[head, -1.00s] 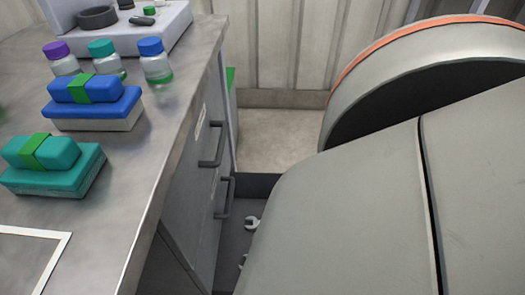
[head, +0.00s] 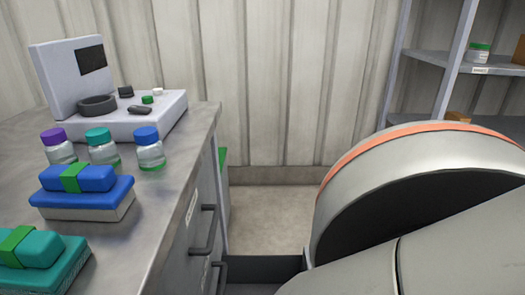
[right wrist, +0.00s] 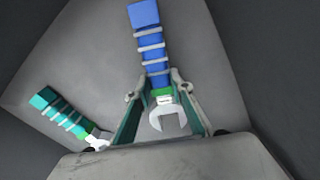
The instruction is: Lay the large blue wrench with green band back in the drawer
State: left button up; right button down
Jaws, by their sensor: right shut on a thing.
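In the right wrist view, the blue wrench with a green band (right wrist: 152,45) has a ribbed handle and a pale open-ended head. My right gripper (right wrist: 156,88) is shut on it near the green band, and the handle points away from the gripper. Beneath is the grey floor of the open drawer (right wrist: 85,65). I cannot tell whether the wrench touches the floor. A teal wrench with a green band (right wrist: 62,115) lies in the drawer to the left. In the head view, only the drawer's dark far edge (head: 262,268) shows, and my arm hides the rest. My left gripper is out of view.
The metal bench (head: 185,165) stands left, with a blue box (head: 85,195), a teal box (head: 45,265), several capped jars (head: 150,155) and a pale device (head: 65,70). Cabinet handles (head: 205,230) stick out beside the drawer. Shelves (head: 440,65) stand back right.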

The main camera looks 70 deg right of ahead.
jog(key=shift+f, duration=0.3)
jog(key=c, duration=1.7)
grip_release()
jog(key=shift+s+r, duration=0.15)
jog(key=shift+r, duration=3.8)
